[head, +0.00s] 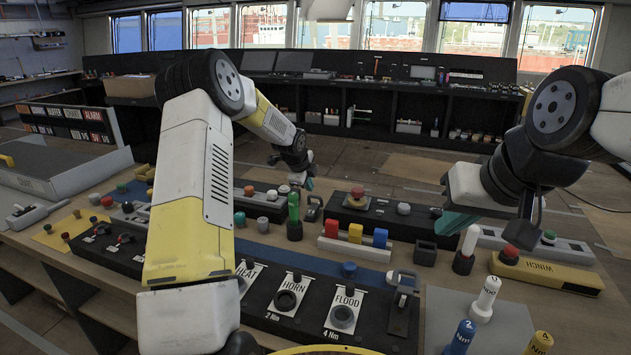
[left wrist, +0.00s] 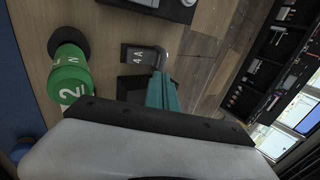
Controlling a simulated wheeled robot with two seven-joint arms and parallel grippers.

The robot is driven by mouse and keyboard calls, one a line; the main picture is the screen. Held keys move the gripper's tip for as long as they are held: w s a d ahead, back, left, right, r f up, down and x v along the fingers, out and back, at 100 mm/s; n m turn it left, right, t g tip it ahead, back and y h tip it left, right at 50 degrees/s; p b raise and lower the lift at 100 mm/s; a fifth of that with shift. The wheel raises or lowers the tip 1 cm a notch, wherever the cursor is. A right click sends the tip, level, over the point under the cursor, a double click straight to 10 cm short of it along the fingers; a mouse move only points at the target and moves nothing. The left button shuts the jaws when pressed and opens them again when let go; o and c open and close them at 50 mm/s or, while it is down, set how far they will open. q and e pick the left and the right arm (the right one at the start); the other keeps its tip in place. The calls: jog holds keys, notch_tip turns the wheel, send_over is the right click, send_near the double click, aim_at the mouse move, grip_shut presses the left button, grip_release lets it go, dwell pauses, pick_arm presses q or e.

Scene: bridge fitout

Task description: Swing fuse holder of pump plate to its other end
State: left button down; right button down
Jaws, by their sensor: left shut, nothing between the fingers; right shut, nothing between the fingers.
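My left gripper (head: 306,183) is shut and empty, low over the far side of the panels. Its teal fingers (left wrist: 163,92) show edge-on in the left wrist view. Beside the fingertips is a small dark block marked 4 A (left wrist: 138,54), possibly the fuse holder; I cannot tell whether they touch. A dark block (head: 312,208) just below the left gripper in the head view may be the same one. No pump label is legible, so I cannot pick out the pump plate. My right gripper (head: 457,222) is shut and empty, above the right of the bench.
A green cylinder marked 2 (left wrist: 72,75) stands close to the left gripper, also in the head view (head: 294,214). A box with a red button (head: 357,196) lies right of it. Red, yellow and blue blocks (head: 355,234) and a FLOOD plate (head: 343,311) sit nearer.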

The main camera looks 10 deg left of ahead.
aim_at(314, 197)
pick_arm(q)
jog(key=x, duration=0.5)
jog(key=shift+w+f, duration=0.2)
jog(key=shift+w+d+f, duration=0.2)
jog(key=shift+w+f, duration=0.2)
jog(key=shift+w, duration=0.45)
jog(key=shift+r, duration=0.1)
